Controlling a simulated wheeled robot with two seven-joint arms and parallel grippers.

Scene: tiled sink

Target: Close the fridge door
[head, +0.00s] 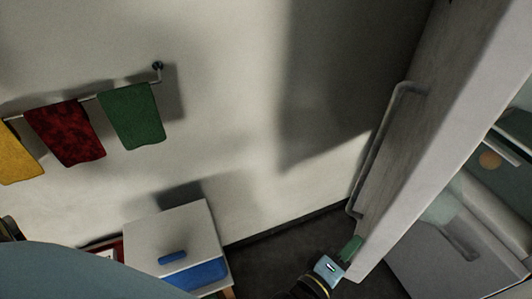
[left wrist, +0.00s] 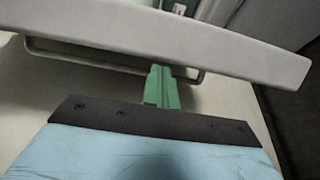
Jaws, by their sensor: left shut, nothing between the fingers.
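The fridge door (head: 447,130) stands open at the right of the head view, seen along its edge, with its long bar handle (head: 376,150) on the side facing the wall. The fridge interior (head: 480,200) with shelves and drawers shows to its right. My left gripper (head: 350,249) is shut and empty at the lower end of the door, next to its bottom edge. In the left wrist view, the green fingers (left wrist: 161,88) are together close to the door (left wrist: 180,45), and the handle (left wrist: 70,56) shows behind them. I cannot tell whether they touch. My right gripper is not in view.
A white cabinet (head: 165,235) with a blue handle stands at the lower left by the wall. Yellow, red and green towels (head: 132,116) hang on a wall rail. Dark floor (head: 275,250) lies between the cabinet and the door.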

